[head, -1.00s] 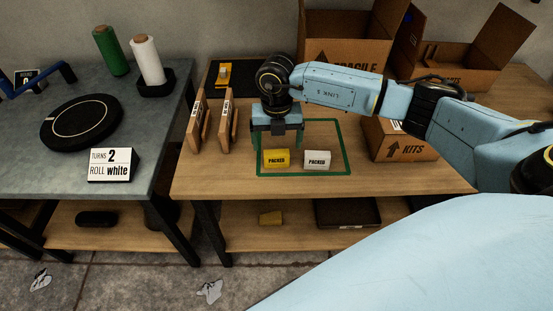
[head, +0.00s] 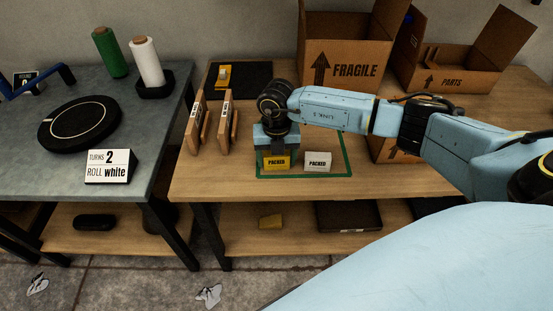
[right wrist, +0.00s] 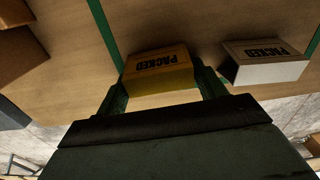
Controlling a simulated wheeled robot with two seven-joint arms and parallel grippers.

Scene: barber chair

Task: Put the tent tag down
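A yellow tent tag marked PACKED (head: 276,163) stands upright on the wooden table inside a green outline. My right gripper (right wrist: 161,88) is low at this tag, with one finger on each side of it; in the right wrist view the yellow tag (right wrist: 160,68) fills the gap between the fingers. Whether the fingers press on it or just flank it I cannot tell. A white tent tag marked PACKED (head: 317,162) stands just to the right, apart from the gripper; it also shows in the right wrist view (right wrist: 265,62). My left gripper is not in view.
Wooden stands (head: 228,130) are left of the green outline (head: 347,160). A FRAGILE box (head: 345,55) and a PARTS box (head: 450,75) stand behind; another carton is partly behind my arm. A grey table (head: 165,120) holds spools, a round turntable (head: 80,122) and a sign (head: 110,166).

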